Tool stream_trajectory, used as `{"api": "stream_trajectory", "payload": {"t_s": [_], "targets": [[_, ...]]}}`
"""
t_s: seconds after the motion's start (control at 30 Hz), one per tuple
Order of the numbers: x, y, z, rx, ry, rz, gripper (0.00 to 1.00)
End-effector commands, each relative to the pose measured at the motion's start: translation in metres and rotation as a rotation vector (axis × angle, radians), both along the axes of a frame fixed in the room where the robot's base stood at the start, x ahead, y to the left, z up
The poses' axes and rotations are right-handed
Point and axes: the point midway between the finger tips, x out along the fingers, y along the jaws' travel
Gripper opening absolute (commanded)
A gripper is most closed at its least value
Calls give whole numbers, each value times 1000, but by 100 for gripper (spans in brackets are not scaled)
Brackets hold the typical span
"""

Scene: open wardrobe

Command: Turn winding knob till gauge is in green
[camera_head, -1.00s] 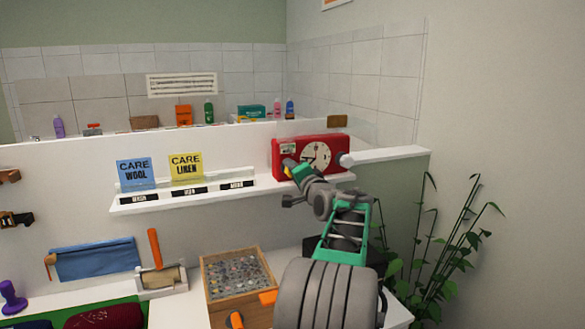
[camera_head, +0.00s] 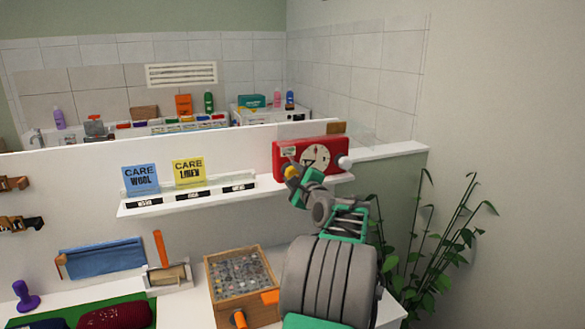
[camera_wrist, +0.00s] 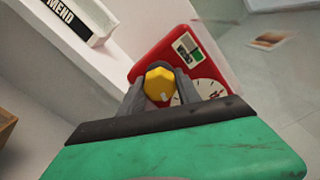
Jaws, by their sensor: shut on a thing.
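A red clock-like box (camera_head: 338,150) stands on the white shelf, with a round cream dial (camera_head: 318,153) and a small gauge window (camera_head: 288,151) at its upper left. In the wrist view, the gauge (camera_wrist: 187,48) shows white and green areas; its needle is too small to read. My gripper (camera_wrist: 160,90) is shut on the yellow winding knob (camera_wrist: 160,82) on the box's front, one grey finger on either side. The knob also shows in the head view (camera_head: 291,171). My gripper and arm hide the lower part of the box's front.
A white round part (camera_head: 345,162) sticks out at the box's right side. Blue (camera_head: 141,180) and yellow (camera_head: 188,171) care cards stand on the shelf to the left. A wooden box (camera_head: 240,283) stands below, and a plant (camera_head: 440,240) grows at the right.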

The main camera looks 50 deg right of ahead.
Motion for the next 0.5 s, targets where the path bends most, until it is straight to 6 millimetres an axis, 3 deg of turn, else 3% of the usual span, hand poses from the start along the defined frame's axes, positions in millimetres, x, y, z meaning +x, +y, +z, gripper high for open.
{"api": "stream_trajectory", "payload": {"t_s": [0.5], "targets": [[0, 0, 4, 361, -215, 0, 0]]}}
